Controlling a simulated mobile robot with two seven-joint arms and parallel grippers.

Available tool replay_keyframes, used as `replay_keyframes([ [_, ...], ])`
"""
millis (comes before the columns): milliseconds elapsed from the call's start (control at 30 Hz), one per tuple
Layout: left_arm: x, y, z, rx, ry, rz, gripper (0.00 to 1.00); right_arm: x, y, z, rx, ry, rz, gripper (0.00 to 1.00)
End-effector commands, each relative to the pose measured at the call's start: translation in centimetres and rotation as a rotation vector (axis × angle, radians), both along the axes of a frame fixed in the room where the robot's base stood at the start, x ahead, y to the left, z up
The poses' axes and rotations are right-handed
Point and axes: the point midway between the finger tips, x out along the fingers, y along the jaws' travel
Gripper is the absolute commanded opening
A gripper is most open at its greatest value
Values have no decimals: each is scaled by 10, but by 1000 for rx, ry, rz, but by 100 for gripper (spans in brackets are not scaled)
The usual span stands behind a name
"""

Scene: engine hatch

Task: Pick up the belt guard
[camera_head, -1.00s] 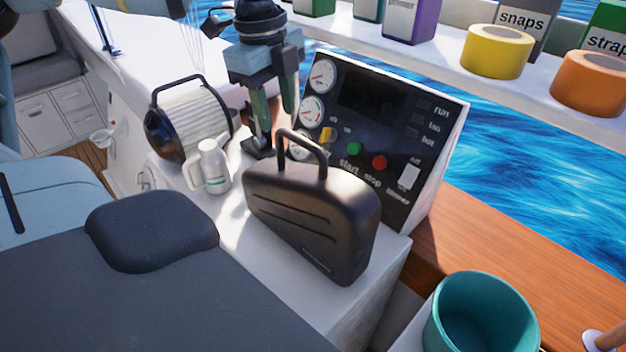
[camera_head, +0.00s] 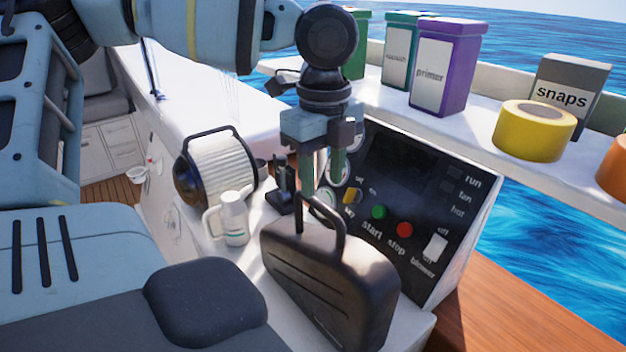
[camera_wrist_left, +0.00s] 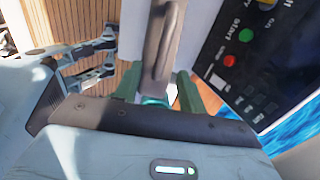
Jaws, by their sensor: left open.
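The belt guard (camera_head: 335,285) is a dark, case-shaped cover with a loop handle on top. It stands upright on the white ledge in the head view. My left gripper (camera_head: 322,180) points down at its handle, open, with its green fingers around the handle's top. In the left wrist view the handle (camera_wrist_left: 160,50) runs between the two fingers of the left gripper (camera_wrist_left: 157,88), with visible gaps. I cannot tell whether either finger touches it.
A control panel (camera_head: 415,205) stands close behind the guard. A ribbed white filter (camera_head: 220,170), a white jug (camera_head: 234,220) and a small black stand (camera_head: 284,190) are to the left. Tape (camera_head: 535,130) and containers stand on the shelf above.

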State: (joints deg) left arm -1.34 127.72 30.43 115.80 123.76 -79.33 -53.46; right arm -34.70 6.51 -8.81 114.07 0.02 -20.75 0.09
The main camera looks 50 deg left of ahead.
Motion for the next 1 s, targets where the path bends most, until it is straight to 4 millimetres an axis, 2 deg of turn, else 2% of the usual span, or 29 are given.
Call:
replay_keyframes([
  [200,2,4,-32,0,4,0,41,7,0,6,2,-17,-1,36],
  [300,1,4,-41,-1,3,-1,41,7,0,5,2,-18,-1,36],
  [600,2,4,-45,-1,0,0,41,5,0,3,1,-12,-1,36],
  [900,2,4,-44,-1,0,0,1,1,1,1,2,-3,-3,36],
  [1000,2,4,-44,0,0,0,0,-1,1,1,2,0,-2,36],
])
